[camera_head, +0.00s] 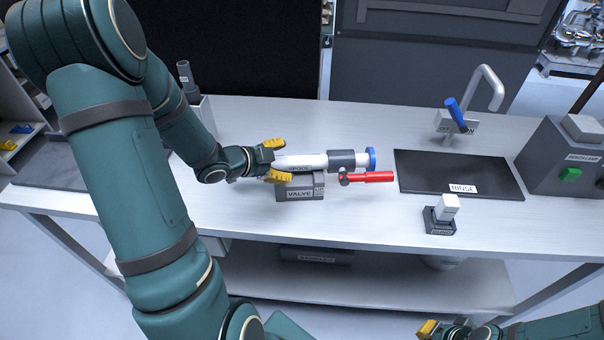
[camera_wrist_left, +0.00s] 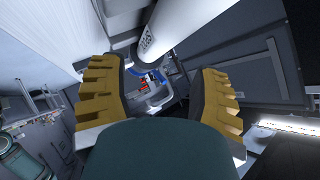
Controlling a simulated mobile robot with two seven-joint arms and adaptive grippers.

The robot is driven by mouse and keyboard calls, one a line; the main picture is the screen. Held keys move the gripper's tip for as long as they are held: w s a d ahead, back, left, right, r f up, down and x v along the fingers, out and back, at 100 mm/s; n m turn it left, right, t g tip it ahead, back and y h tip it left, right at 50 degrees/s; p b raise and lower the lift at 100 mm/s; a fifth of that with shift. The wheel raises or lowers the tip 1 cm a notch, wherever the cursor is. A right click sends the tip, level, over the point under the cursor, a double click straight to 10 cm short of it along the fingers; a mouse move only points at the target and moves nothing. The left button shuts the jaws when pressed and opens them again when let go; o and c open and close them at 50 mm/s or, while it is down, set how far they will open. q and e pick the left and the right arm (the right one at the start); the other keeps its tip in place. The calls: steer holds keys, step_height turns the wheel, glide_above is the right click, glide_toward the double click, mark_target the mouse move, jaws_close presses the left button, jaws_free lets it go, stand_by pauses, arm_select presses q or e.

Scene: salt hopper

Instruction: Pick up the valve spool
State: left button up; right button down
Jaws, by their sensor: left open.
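The valve spool (camera_head: 302,162) is a white labelled cylinder lying level above the grey block marked VALVE (camera_head: 300,193). Its right part runs into a dark grey collar (camera_head: 342,160) with a blue end (camera_head: 371,159). A red handle (camera_head: 368,177) sticks out to the right below the collar. My left gripper (camera_head: 276,160) is open at the spool's left end, one yellow finger behind it and one in front. In the left wrist view, the white cylinder (camera_wrist_left: 160,35) shows beyond and between the open fingers (camera_wrist_left: 163,90). My right gripper (camera_head: 440,328) is partly cut off at the bottom edge.
A dark mat marked RINSE (camera_head: 440,172) lies to the right, with a tap (camera_head: 486,90) behind it. A small block with a white top (camera_head: 442,214) stands in front of the mat. A grey holder (camera_head: 196,112) stands behind my left arm. A box with a green button (camera_head: 562,165) stands far right.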

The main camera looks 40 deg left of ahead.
mark_target(300, 161)
arm_select(q)
steer(key=shift+b+x, duration=0.6)
steer(key=shift+x, duration=2.8)
steer(key=shift+o, duration=0.2)
steer(key=shift+d, duration=0.2)
jaws_close()
